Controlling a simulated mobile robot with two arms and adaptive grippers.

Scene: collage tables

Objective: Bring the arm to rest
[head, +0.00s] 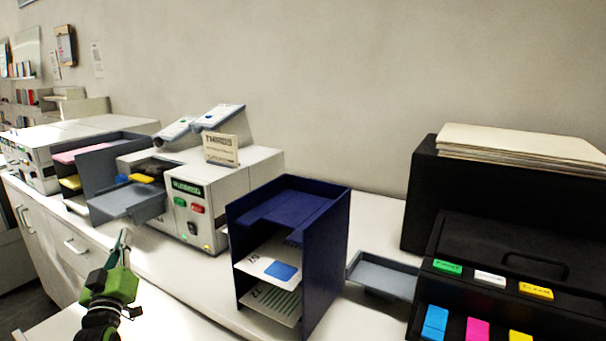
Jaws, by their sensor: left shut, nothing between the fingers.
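My left gripper (122,246) shows at the lower left in the head view, a green and black body with slim fingers pointing up and away. Its fingers are shut with nothing visible between them. It is above the front edge of the white counter (205,281), left of the dark blue shelf unit and apart from it. My right gripper is not in view.
The dark blue shelf unit (330,245) holds cards. Behind it stands a white machine (262,165) with a grey tray (125,203). A black machine (425,190) with coloured buttons and a small grey tray (385,275) are at right. Cabinet drawers (70,246) lie left.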

